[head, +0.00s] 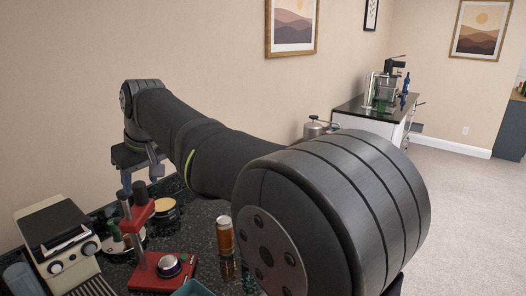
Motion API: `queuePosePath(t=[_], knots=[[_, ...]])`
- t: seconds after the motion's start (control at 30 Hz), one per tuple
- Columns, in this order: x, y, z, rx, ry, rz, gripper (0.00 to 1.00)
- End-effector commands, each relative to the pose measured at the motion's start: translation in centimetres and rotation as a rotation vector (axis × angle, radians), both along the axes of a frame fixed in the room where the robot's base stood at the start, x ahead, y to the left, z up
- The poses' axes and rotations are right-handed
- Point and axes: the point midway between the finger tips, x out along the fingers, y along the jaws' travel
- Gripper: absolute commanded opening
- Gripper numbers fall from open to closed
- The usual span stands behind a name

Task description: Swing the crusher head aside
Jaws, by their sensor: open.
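The red crusher (137,218) stands on the dark speckled counter at the lower left of the head view. It has red upright parts with dark knobs on top and a red base. A round silver-and-dark piece (170,265) sits on the base. My gripper (140,182) is open and points down, just above and behind the crusher's knobs in the picture. I cannot tell whether it touches them. Its fingertips are small and partly hidden.
A round yellow-topped container (165,209) lies behind. A teal container (192,288) is at the front edge. My arm hides much of the middle.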

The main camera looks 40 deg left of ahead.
Motion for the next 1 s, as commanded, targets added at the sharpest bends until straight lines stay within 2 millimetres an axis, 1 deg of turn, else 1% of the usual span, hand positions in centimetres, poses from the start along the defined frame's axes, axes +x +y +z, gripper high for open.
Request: queuePosePath(t=[0.03, 0.17, 0.2, 0.5, 0.67, 0.7, 1.0], knots=[[0.0, 0.4, -1.1, -0.004, 0.001, 0.0, 0.5], [-0.1, 1.4, -3.5, -0.004, 0.001, 0.001, 0.5], [0.0, 0.9, -2.0, 0.006, -0.002, 0.0, 0.5], [0.0, -1.5, 3.7, 0.005, -0.001, 0.0, 0.5], [0.1, -2.8, 6.5, 0.002, 0.0, -0.001, 0.5], [1.1, -3.1, 6.1, -0.003, -0.003, -0.024, 0.5], [6.7, -5.6, 5.5, -0.009, -0.027, -0.148, 0.5]])
